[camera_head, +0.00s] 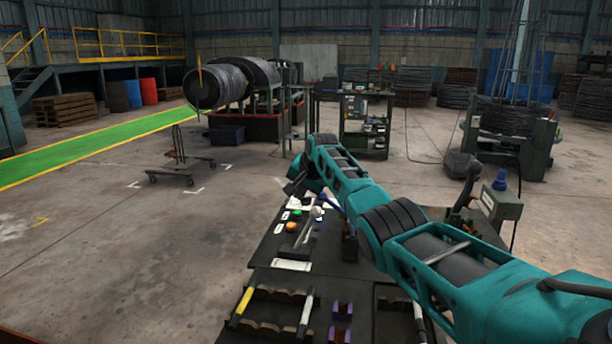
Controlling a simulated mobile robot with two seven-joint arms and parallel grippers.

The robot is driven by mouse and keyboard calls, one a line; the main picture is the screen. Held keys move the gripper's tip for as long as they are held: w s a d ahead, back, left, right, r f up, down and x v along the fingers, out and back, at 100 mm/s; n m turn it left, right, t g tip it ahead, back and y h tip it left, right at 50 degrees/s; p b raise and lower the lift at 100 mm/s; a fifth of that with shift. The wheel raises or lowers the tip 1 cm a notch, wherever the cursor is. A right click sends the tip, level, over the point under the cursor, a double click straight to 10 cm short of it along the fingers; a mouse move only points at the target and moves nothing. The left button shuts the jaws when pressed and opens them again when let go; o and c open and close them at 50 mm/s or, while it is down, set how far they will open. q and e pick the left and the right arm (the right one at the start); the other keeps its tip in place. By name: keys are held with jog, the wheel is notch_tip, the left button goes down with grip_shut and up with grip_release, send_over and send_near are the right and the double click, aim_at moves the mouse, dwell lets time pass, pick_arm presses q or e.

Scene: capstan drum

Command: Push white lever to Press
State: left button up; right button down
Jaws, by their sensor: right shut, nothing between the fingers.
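A pale lever (306,232) with a light, rounded knob stands tilted on the dark control panel (262,252), just left of my right arm. Any writing near it, such as "Press", is too small to read. My right gripper (291,188), dark and small at the end of the teal arm, is shut and empty. In the picture it is above and slightly left of the lever's knob, apart from it. Part of the panel is hidden behind my right arm. My left gripper is out of view.
An orange button (291,227) and white labels are beside the lever. Nearer are a yellow-handled tool (241,305), a white-handled tool (306,312) and purple blocks (341,312). A low cart (182,165) stands on open floor left of the panel; a shelf rack (366,122) is behind.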

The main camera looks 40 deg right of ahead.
jog(key=v, duration=0.8)
jog(key=shift+a+r, duration=0.15)
jog(key=shift+a, duration=0.15)
dwell(0.4)
